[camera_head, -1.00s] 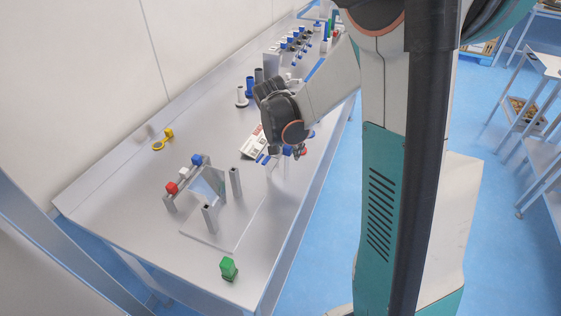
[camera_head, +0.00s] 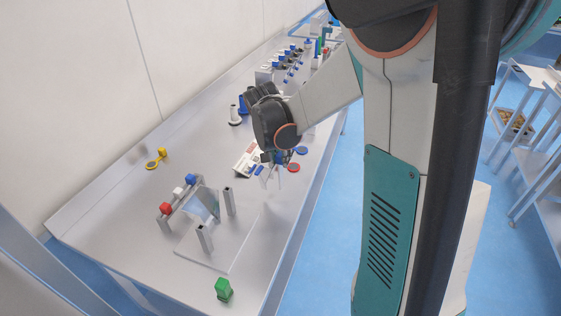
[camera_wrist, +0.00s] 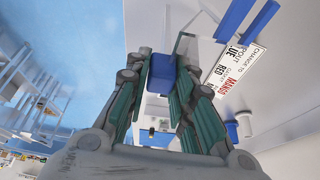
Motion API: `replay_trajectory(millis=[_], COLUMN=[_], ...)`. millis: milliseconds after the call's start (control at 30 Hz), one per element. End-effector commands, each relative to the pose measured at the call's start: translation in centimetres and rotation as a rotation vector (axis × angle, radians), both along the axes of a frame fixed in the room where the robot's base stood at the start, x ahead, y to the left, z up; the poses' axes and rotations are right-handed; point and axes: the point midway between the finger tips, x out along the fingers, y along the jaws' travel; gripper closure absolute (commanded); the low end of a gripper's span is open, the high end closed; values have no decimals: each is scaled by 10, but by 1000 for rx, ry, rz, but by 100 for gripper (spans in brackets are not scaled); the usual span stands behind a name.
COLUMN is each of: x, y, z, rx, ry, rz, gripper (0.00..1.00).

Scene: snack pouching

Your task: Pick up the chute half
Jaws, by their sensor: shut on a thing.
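My gripper (camera_head: 274,160) is above the right part of the table, at the lower end of the bent arm. In the wrist view, my gripper (camera_wrist: 163,72) is shut on a blue block (camera_wrist: 161,73), seen between the two green-padded fingers. A clear, thin-edged panel (camera_wrist: 186,44) shows beside the block; it seems to be part of the chute half. In the head view a pale see-through piece (camera_head: 266,173) hangs below the fingers, small and hard to make out. The fingers hide most of the held part.
A green block (camera_head: 222,290) is at the front. A red disc (camera_head: 293,168), blue disc (camera_head: 301,150) and printed card (camera_head: 246,160) lie close to my gripper.

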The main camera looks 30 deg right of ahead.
Motion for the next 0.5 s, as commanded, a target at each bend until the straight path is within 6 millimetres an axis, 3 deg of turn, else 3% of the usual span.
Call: replay_trajectory(millis=[300, 500], x=[-1, 0], y=[0, 0], z=[91, 133], rx=[-1, -1], ry=[-1, -1], rz=[0, 0], gripper=[100, 100])
